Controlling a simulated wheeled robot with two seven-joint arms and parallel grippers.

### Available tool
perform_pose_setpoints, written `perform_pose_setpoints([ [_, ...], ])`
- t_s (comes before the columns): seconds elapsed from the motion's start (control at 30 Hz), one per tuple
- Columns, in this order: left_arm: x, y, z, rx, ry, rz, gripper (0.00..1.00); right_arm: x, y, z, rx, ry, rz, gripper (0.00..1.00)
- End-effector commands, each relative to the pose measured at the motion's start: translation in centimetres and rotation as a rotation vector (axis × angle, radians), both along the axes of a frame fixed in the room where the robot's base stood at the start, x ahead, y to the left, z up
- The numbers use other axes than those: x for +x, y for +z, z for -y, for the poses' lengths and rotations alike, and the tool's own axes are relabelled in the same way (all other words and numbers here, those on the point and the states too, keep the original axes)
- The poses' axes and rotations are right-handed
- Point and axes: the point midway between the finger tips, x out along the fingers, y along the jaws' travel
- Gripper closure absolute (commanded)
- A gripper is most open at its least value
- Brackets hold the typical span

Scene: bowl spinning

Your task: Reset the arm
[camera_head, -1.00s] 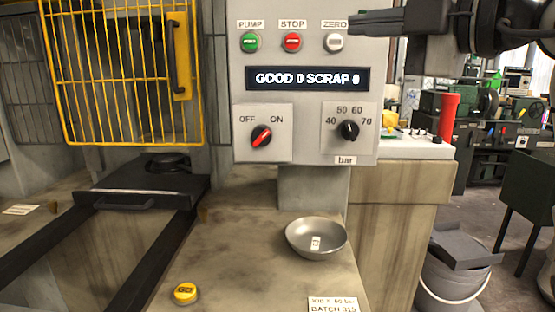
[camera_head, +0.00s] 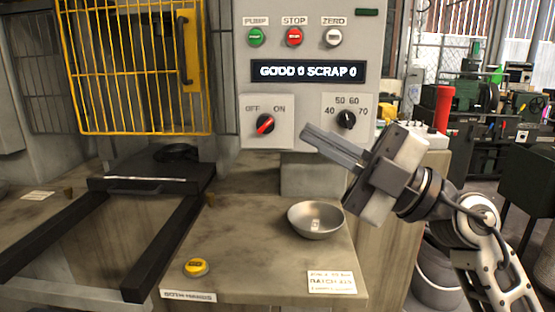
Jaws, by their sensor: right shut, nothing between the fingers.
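My right gripper (camera_head: 306,133) comes in from the right in front of the lower part of the control panel (camera_head: 309,100). Its fingers are together and hold nothing, and they point up and left. They are near the pressure dial (camera_head: 346,119) and the OFF/ON switch (camera_head: 265,124), whose red knob is turned. I cannot tell whether the fingertips touch the panel. A metal bowl (camera_head: 316,221) with a small white tag inside sits on the worktop below the gripper. My left gripper is out of view.
Green PUMP (camera_head: 256,37), red STOP (camera_head: 294,37) and white ZERO (camera_head: 333,37) buttons line the panel top. The display reads GOOD 0 SCRAP 0. A yellow button (camera_head: 196,267) and a white card (camera_head: 331,282) are on the worktop. A yellow cage guard (camera_head: 134,65) stands at left above black rails.

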Motion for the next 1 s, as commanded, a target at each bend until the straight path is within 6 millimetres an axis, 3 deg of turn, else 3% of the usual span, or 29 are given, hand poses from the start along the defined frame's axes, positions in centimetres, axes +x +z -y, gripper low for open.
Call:
perform_pose_setpoints([
  [0.03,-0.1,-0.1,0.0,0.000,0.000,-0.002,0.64,0.3,-2.5,0.7,0.119,-0.009,-0.081,1.00],
  [0.17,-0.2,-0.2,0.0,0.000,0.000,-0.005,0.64,1.6,-8.6,3.8,0.388,-0.137,-0.302,1.00],
  [0.33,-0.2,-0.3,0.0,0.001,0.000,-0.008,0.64,1.9,-20.7,7.7,0.575,-0.413,-0.691,1.00],
  [0.47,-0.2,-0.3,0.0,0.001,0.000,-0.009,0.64,-0.6,-30.0,9.2,0.588,-0.595,-0.984,1.00],
  [0.6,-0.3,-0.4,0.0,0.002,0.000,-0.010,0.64,-5.4,-38.6,9.5,0.533,-0.733,-1.280,1.00],
  [0.7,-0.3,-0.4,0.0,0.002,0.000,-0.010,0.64,-9.2,-43.0,9.2,0.478,-0.787,-1.453,1.00],
  [0.8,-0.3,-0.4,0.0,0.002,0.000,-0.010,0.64,-12.1,-45.6,8.7,0.431,-0.812,-1.572,1.00],
  [1.0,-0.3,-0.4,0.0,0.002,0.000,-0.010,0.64,-14.4,-47.3,8.3,0.393,-0.822,-1.659,1.00],
])
